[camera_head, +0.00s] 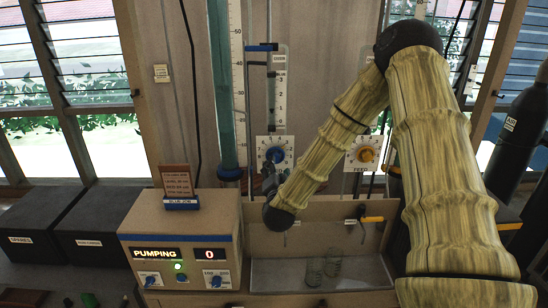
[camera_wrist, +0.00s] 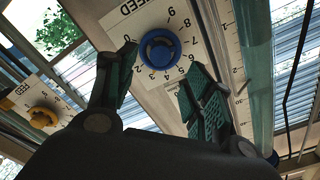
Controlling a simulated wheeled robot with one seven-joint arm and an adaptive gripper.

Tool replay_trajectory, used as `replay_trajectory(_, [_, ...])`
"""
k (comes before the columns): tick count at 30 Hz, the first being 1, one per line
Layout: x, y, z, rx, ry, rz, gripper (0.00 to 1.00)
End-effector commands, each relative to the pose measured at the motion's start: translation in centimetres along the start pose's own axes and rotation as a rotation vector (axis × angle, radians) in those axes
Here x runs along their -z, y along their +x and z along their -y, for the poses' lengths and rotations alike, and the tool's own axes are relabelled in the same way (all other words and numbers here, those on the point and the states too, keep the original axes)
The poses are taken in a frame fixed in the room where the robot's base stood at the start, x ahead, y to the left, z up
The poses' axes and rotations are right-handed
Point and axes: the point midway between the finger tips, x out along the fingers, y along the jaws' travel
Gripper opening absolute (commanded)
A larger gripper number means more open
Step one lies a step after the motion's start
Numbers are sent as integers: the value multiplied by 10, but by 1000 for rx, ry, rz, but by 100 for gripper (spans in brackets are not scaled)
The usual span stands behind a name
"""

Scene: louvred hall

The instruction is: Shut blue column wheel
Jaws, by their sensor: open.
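The blue wheel (camera_head: 277,156) is a round knob on a white numbered dial plate, low on the panel just right of the tall blue-tinted column (camera_head: 222,90). In the wrist view the blue wheel (camera_wrist: 160,49) shows at top centre, on a plate marked FEED. My gripper (camera_wrist: 160,62) is open, its two green-padded fingers on either side of the wheel in the picture; I cannot tell whether they touch it. In the head view my forearm hides most of the gripper, just below the wheel. The wheel's exact setting is unclear.
A yellow wheel (camera_head: 366,155) on a similar plate stands to the right. A control box (camera_head: 182,245) reads PUMPING and 0, with a green light. Two glass beakers (camera_head: 315,270) stand in the tray (camera_head: 272,275). Black boxes (camera_head: 95,225) sit at left; dark cylinders (camera_head: 520,125) stand at right.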

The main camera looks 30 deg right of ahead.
Motion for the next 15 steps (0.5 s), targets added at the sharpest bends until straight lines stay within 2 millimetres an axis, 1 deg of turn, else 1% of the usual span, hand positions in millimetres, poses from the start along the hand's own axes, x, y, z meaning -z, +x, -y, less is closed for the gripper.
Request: replay_trajectory(15, [-2,54,2,1,-1,2,52])
